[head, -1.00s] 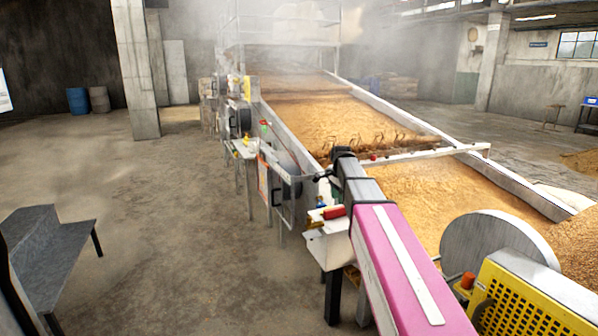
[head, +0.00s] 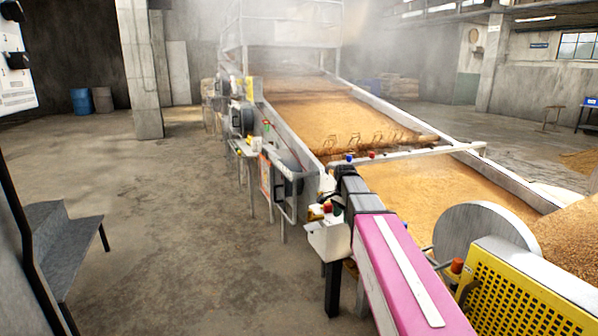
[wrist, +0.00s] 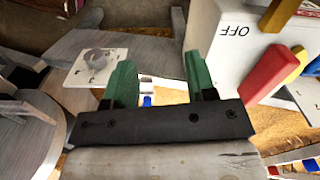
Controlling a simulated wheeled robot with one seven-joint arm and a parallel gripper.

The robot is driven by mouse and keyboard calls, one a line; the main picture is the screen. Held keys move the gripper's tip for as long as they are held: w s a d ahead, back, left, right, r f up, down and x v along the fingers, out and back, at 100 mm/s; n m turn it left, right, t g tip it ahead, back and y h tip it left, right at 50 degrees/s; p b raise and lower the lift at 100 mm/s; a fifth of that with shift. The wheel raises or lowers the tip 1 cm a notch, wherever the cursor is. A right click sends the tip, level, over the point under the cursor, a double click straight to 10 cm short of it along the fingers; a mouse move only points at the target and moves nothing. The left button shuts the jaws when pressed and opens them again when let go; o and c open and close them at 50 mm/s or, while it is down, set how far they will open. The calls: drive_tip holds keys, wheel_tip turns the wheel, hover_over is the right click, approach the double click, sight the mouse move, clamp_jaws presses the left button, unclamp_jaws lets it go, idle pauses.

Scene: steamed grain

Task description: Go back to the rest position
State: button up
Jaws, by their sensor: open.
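My gripper (wrist: 157,62) is in the wrist view, with two green fingers spread apart and nothing held between them. A white box marked OFF (wrist: 225,45) stands just beyond the fingers at the right, with a red lever (wrist: 270,72) and a yellow handle (wrist: 281,12). In the head view, my pink arm link (head: 395,260) reaches forward along the near side of the grain bed. A white control box (head: 328,240) with small coloured parts on top stands just left of its far end. My gripper cannot be made out clearly there.
The long grain bed (head: 345,118) runs away to the back, under haze. A round grey drum (head: 482,235) and a yellow grille (head: 515,300) stand close on the right. A grey bench (head: 60,235) is at the left. Open concrete floor (head: 170,230) lies between bench and machine.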

drive_tip(key=s+d+f+n, duration=0.1)
drive_tip(key=s+f+n, duration=0.4)
drive_tip(key=s+f, duration=0.4)
drive_tip(key=s+d+f+n, duration=0.1)
drive_tip(key=s+f+n, duration=0.5)
drive_tip(key=s, duration=0.8)
wheel_tip(320, 180, down, 3)
drive_tip(key=shift+c, duration=0.3)
